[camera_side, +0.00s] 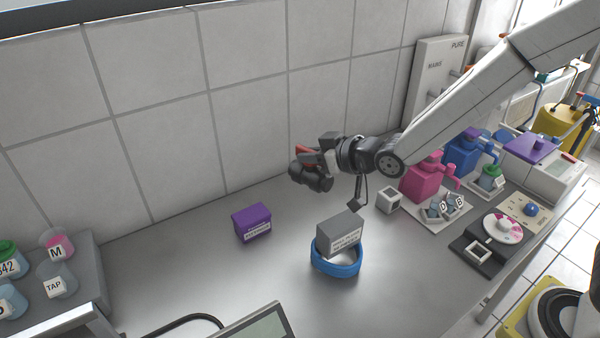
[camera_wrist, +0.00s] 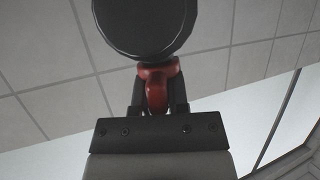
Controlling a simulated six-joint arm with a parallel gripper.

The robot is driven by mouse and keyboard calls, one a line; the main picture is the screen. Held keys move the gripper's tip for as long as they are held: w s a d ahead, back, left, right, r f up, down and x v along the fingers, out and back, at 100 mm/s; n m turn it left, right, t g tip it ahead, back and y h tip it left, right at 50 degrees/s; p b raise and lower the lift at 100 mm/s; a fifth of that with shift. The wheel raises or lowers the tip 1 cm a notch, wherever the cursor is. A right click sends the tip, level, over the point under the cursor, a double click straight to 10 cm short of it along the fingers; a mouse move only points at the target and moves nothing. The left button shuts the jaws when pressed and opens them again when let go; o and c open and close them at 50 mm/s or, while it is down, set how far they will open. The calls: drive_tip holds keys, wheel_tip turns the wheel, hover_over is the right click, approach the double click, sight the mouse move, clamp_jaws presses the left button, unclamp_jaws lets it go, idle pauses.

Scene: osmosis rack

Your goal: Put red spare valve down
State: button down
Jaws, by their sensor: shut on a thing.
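The red spare valve (camera_side: 304,150) is at the end of my gripper (camera_side: 318,157) in the side view, above the bench and in front of the tiled wall. In the wrist view, its red body (camera_wrist: 158,88) sits between the two dark fingers of my gripper (camera_wrist: 158,100), which is shut on it. A large dark round part (camera_wrist: 145,25) adjoins the red body and hides what lies beyond. The valve is in the air, apart from the bench (camera_side: 200,285).
A purple box (camera_side: 252,222) stands on the bench at left of centre. A grey box (camera_side: 340,233) sits at a blue ring (camera_side: 336,266). Pink (camera_side: 425,178) and blue (camera_side: 464,152) dispensers stand at right; labelled jars (camera_side: 58,280) at far left. Bare bench lies between the boxes.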

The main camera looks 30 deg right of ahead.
drive_tip(key=s+d+f+m+g+h, duration=0.2)
drive_tip(key=d+m+h, duration=0.5)
drive_tip(key=d, duration=0.5)
drive_tip(key=s+d+f+m+g+h, duration=0.1)
drive_tip(key=s+d+m+h, duration=0.2)
drive_tip(key=d+m+h, duration=0.65)
drive_tip(key=w+d+f+n+y, duration=0.2)
drive_tip(key=w+f, duration=0.7)
drive_tip(key=w, duration=0.5)
drive_tip(key=shift+d+f+n, duration=0.4)
drive_tip(key=shift+d+n, duration=0.35)
drive_tip(key=shift+d, duration=0.35)
drive_tip(key=shift+w+f, duration=0.2)
drive_tip(key=shift+f, duration=1.6)
drive_tip(key=shift+f, duration=0.2)
